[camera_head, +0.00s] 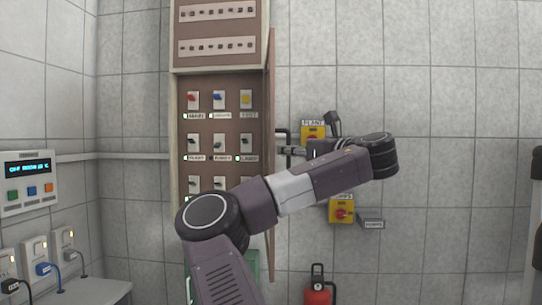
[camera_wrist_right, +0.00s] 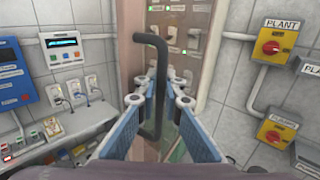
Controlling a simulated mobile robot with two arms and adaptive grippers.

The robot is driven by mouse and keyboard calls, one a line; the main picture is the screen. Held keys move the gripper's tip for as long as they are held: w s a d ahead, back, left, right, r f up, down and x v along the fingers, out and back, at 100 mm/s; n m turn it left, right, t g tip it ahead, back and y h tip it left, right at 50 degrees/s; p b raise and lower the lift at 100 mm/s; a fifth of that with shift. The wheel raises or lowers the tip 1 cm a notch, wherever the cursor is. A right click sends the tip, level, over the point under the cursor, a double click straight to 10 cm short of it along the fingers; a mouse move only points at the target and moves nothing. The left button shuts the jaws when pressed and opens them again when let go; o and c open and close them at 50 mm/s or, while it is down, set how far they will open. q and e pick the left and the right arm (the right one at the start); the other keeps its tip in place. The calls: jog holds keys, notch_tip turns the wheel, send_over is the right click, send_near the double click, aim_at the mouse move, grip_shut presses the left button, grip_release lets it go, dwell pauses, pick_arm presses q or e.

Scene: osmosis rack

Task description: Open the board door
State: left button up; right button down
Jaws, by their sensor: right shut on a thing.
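The board (camera_head: 220,118) is a tall cabinet on the back wall, with rows of switches showing inside. Its brown door (camera_head: 271,75) stands open at the right side, seen nearly edge-on in the head view. A dark bent bar handle (camera_wrist_right: 159,65) shows in the wrist view. My right gripper (camera_head: 287,150) is beside the door's right face, partly hidden by my arm. In the wrist view, its fingers (camera_wrist_right: 165,88) are shut on the handle. My left gripper is not in view.
Yellow boxes with red knobs, one labelled PLANT (camera_head: 313,132) and another lower (camera_head: 341,211), are on the wall at right. A red extinguisher (camera_head: 318,293) stands below. A wall controller (camera_head: 28,182) and a counter (camera_head: 98,292) are at left.

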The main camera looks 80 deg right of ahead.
jog(key=shift+s+d+f+y, duration=0.15)
jog(key=shift+s+d+y, duration=0.15)
jog(key=shift+s, duration=0.35)
jog(key=c, duration=2.1)
grip_release()
jog(key=shift+s+a, duration=0.1)
jog(key=shift+a, duration=0.05)
jog(key=v, duration=1.2)
